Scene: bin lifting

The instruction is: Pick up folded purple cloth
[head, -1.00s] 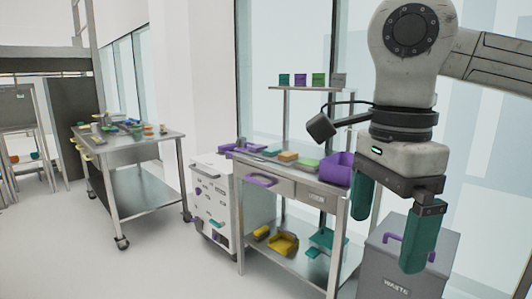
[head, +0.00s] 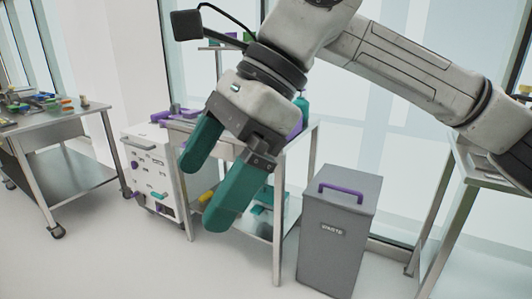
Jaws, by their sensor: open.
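My gripper (head: 205,192) hangs in the air in front of the middle workbench, its two green fingers apart and pointing down to the left, with nothing between them. I cannot make out a folded purple cloth for certain. Small purple items (head: 172,113) lie on the left end of the workbench top, too small to tell what they are. A strip of a purple object (head: 297,124) shows behind my gripper. My gripper and arm hide most of the workbench top.
Another metal table (head: 75,120) stands far left. The front floor is clear.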

